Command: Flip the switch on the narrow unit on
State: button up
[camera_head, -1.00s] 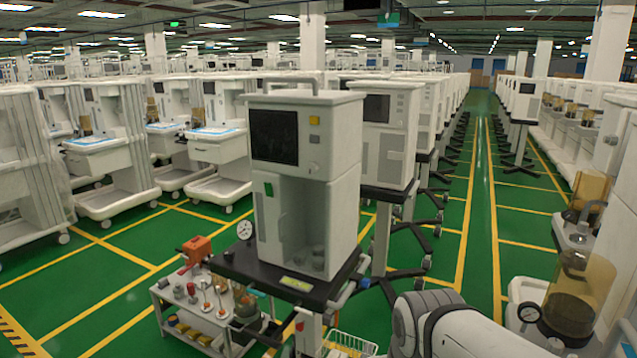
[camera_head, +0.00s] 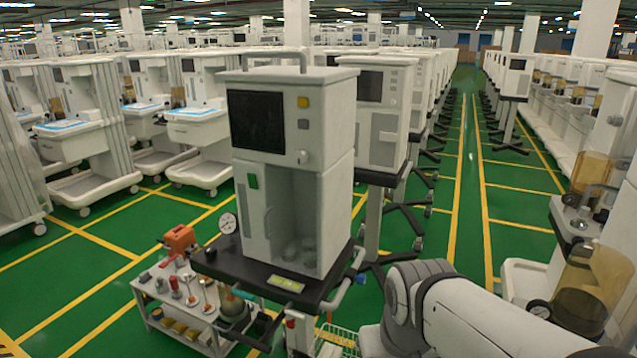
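The narrow unit (camera_head: 328,128) is a tall white cabinet standing upright on a black shelf on a pole stand, near the middle of the view. Its front has a dark screen (camera_head: 256,121), a yellow button (camera_head: 303,102) and a grey button (camera_head: 304,124) beside it, and a small round knob (camera_head: 304,157). A small green rocker-like switch (camera_head: 253,181) sits on the lower front, at the left edge. I cannot tell which way it is set. My arm shows at the bottom right, below and right of the unit. My gripper is out of view.
A small trolley (camera_head: 170,312) with an orange tool (camera_head: 180,240) and small parts stands left of the stand. A round gauge (camera_head: 228,222) is by the shelf's left corner. More units stand in a row behind. Machines with amber canisters (camera_head: 590,278) line the right. Green aisles are open.

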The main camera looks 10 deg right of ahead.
aim_at(252, 178)
jog(key=k, duration=1.35)
jog(key=z, duration=0.25)
jog(key=i, duration=1.75)
jog(key=u, duration=0.75)
